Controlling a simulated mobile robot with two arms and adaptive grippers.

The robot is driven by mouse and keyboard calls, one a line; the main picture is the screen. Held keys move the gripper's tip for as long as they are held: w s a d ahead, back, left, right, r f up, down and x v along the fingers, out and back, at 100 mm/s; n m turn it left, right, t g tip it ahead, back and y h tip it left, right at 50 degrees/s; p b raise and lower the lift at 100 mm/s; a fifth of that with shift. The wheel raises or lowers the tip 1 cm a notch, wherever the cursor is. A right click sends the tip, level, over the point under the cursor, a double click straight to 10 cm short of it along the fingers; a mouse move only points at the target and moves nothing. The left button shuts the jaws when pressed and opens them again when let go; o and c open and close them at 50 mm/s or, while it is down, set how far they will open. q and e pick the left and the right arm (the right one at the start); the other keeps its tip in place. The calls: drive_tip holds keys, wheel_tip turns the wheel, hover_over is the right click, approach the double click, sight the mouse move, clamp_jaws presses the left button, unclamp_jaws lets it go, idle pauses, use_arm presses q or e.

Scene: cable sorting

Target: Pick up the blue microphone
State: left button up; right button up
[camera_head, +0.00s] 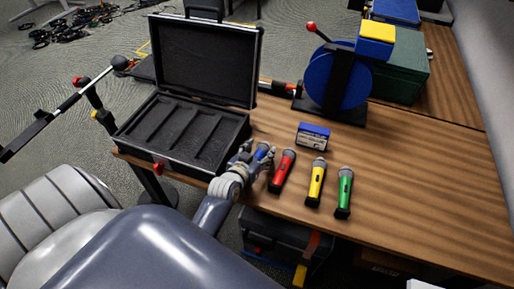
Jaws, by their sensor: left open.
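The blue microphone (262,148) is on the wooden table just right of the open case, mostly hidden by my left gripper. Only a small blue part of it shows. My left gripper (257,158) is open, with its fingers at the blue microphone. I cannot tell whether they touch it. A red microphone (283,171) lies close to the right of the gripper. A yellow microphone (316,183) and a green microphone (344,193) lie further right in the same row. My right gripper is not in view.
An open black case (242,133) with empty foam slots stands left of the gripper. A small blue-and-white box (313,136) lies behind the microphones. A blue cable reel (335,78) and green box (402,75) stand at the back. The table (430,190) is clear at right.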

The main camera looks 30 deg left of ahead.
use_arm(q)
drive_tip(key=shift+x, duration=1.4)
drive_tip(key=shift+s, duration=0.1)
drive_tip(key=c, duration=1.3)
clamp_jaws()
drive_tip(key=shift+r, duration=0.1)
